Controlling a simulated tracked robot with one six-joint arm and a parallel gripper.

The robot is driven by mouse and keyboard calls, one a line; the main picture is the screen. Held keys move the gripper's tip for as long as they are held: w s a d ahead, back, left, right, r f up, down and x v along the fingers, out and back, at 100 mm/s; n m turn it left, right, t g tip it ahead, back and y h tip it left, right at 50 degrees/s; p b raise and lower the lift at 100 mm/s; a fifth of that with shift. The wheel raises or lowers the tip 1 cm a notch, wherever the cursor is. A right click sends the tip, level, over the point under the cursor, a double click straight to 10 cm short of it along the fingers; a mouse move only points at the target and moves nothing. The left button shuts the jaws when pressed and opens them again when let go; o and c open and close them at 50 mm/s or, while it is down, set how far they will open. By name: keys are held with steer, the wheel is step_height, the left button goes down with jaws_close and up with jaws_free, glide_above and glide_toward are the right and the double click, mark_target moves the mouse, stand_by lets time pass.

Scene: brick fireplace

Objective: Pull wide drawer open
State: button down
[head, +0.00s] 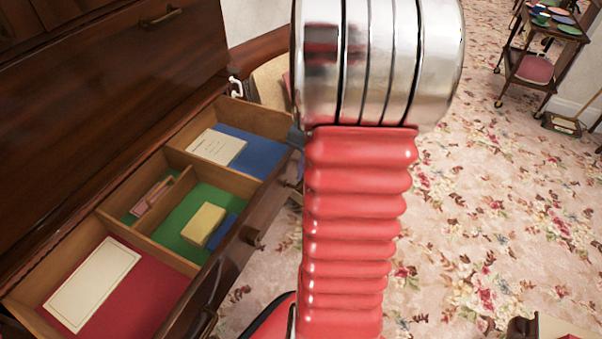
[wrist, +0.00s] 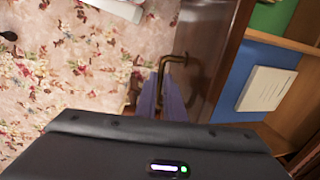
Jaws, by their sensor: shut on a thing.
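The wide drawer (head: 262,205) stands open in the head view, its divided inside showing. In the wrist view its brown front (wrist: 212,55) runs down the middle right, with a brass handle (wrist: 183,60) on it. My gripper (wrist: 172,88) is shut on this handle, its bluish finger lying against the brass. In the head view my red and chrome arm hides most of the gripper and the held handle.
The drawer holds a cream booklet (head: 217,147) on blue lining, a yellow box (head: 203,224) on green and a cream card (head: 93,284) on red. A wooden trolley (head: 536,70) stands at the far right. Flowered carpet (head: 490,220) lies clear to the right.

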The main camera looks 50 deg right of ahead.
steer(key=shift+s, duration=0.1)
steer(key=c, duration=1.9)
jaws_free()
steer(key=shift+o, duration=0.2)
steer(key=shift+r, duration=0.15)
step_height(320, 180, up, 13)
steer(key=s, duration=0.2)
steer(key=shift+s+d, duration=0.3)
steer(key=shift+d, duration=0.05)
steer(key=shift+r, duration=0.1)
